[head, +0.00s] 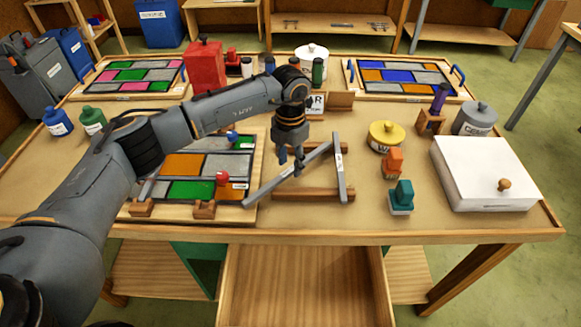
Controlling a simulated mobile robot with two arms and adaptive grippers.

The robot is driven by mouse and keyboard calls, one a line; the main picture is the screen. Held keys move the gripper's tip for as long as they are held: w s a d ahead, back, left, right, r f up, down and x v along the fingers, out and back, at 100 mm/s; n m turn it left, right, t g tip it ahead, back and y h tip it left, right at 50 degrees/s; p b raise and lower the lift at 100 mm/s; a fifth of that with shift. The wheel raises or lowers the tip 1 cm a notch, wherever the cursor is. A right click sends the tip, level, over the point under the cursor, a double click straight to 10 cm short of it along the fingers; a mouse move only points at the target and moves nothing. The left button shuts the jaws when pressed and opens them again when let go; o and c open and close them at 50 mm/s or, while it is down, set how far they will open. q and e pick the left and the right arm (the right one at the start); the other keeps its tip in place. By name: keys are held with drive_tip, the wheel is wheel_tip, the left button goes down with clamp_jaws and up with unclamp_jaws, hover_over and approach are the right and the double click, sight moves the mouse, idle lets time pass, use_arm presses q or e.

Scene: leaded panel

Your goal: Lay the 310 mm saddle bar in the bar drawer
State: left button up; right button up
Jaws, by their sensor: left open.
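Two grey saddle bars rest at the wooden bar rack (310,195) on the table. One bar (265,188) lies slanted, its near end out to the left. The other bar (340,172) lies front to back at the rack's right side, with a small white label. I cannot read which is the 310 mm one. My left gripper (291,168) points down over the slanted bar, open, its fingers close to the bar; I cannot tell if they touch it. An open wooden drawer (302,290), likely the bar drawer, sticks out below the table's front edge, with its visible floor empty. My right gripper is not in view.
A leaded panel (185,190) on a board lies left of the rack, partly behind my left arm. Yellow tin (386,136), orange (392,163) and teal (401,197) items and a white box (490,170) stand to the right. The table's front strip is mostly clear.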

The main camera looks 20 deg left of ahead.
use_arm(q)
drive_tip(key=shift+f, duration=0.8)
drive_tip(key=c, duration=0.9)
drive_tip(key=shift+w+r, duration=0.1)
drive_tip(key=shift+r, duration=0.05)
